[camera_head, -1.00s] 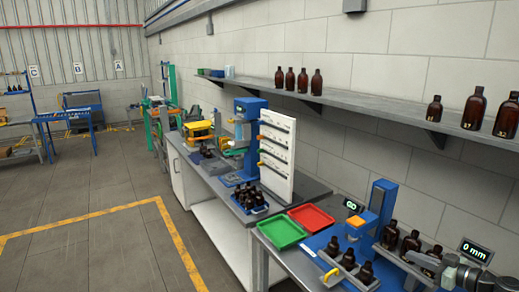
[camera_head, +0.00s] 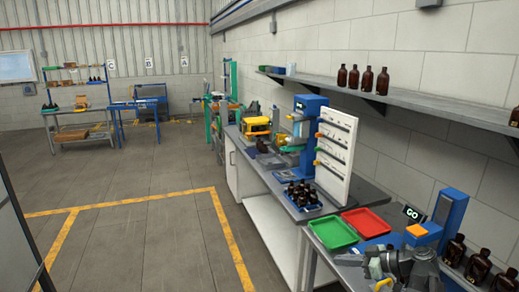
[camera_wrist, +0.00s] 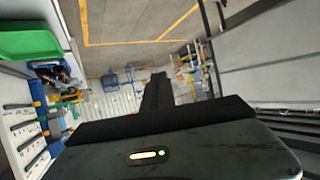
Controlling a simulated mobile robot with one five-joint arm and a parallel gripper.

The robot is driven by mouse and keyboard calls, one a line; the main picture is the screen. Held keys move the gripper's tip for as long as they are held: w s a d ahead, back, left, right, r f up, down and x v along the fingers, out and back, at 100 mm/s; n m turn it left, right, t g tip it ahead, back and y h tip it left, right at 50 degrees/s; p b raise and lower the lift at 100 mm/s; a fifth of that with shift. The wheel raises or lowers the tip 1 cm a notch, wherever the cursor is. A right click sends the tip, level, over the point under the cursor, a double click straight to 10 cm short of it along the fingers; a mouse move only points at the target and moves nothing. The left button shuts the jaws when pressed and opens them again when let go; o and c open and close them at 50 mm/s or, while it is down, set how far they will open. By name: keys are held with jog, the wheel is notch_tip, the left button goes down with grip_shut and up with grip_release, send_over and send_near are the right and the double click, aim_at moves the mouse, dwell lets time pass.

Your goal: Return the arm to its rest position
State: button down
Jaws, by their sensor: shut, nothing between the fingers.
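My arm shows grey at the bottom right of the head view, in front of the blue bottle station (camera_head: 452,215). Its folded links hide part of the station's base and whatever stands there. The fingertips cannot be made out in that view. In the wrist view my black gripper (camera_wrist: 157,88) is shut and empty, pointing out over the open floor. No bottle touches it. Amber bottles (camera_head: 479,265) stand at the right beside the station.
A green tray (camera_head: 333,233) and a red tray (camera_head: 366,223) lie on the bench left of my arm. Dark bottles (camera_head: 301,194) stand in a blue rack beyond. A wall shelf (camera_head: 425,108) holds more bottles. Open floor (camera_head: 120,240) with yellow lines lies left.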

jog(key=s+a+f+g+h+b, duration=0.15)
jog(key=a+f+g, duration=0.35)
jog(key=a, duration=0.7)
jog(key=s+a+f+g+h, duration=0.25)
jog(key=a+f, duration=0.55)
jog(key=a, duration=0.4)
jog(key=s+d+f+m+h, duration=0.2)
jog(key=d+m+h, duration=0.4)
jog(key=m, duration=0.3)
jog(key=shift+s+d+f+m+g, duration=0.3)
jog(key=shift+d+f+m+g, duration=0.15)
jog(key=shift+d+f, duration=0.35)
